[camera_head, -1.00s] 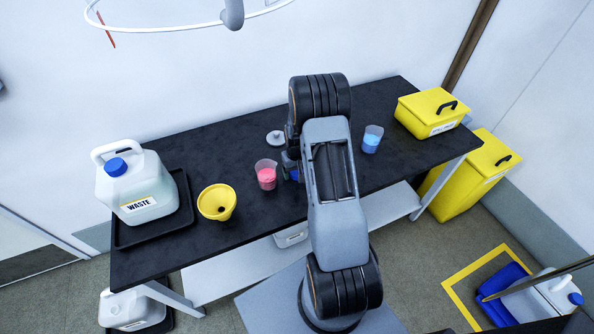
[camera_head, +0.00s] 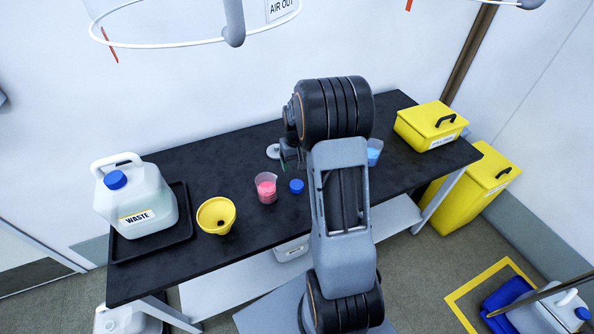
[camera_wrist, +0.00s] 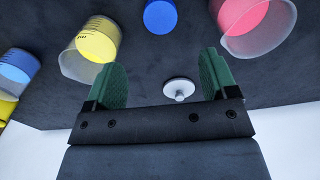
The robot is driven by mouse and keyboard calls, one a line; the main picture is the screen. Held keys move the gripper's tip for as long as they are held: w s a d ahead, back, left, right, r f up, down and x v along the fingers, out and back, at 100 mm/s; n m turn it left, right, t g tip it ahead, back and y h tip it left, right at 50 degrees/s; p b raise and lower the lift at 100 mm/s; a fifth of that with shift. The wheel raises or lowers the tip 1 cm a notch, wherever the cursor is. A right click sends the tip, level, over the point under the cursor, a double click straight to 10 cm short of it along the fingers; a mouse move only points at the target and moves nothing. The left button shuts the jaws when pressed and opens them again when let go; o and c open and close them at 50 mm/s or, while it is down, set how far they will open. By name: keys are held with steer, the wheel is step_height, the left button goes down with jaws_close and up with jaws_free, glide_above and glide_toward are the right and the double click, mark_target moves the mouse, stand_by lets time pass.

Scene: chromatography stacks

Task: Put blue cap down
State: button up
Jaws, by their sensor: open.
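The small blue cap (camera_head: 296,186) lies on the black table (camera_head: 240,165), just right of the beaker of pink liquid (camera_head: 266,188). It also shows at the top edge of the wrist view (camera_wrist: 160,15), apart from my fingers. My gripper (camera_head: 290,156) is above the table, beyond the cap, partly hidden by my arm in the head view. In the wrist view its two green finger pads (camera_wrist: 163,75) stand wide apart with nothing held between them.
A white lid (camera_head: 272,151) lies near my gripper. A yellow funnel (camera_head: 216,214), a waste canister (camera_head: 136,197) on a black tray (camera_head: 183,232), a blue-liquid beaker (camera_head: 374,152) and a yellow bin (camera_head: 432,126) stand around. The wrist view shows a yellow-liquid beaker (camera_wrist: 95,43).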

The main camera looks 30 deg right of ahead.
steer(key=s+a+r+n+t, duration=0.2)
steer(key=s+a+r+t, duration=0.2)
steer(key=s+a+r, duration=1.1)
steer(key=s+a, duration=0.1)
steer(key=s, duration=0.1)
steer(key=shift+s+a+r, duration=0.2)
steer(key=shift+s+r, duration=0.05)
steer(key=shift+s, duration=0.05)
steer(key=shift+c, duration=0.4)
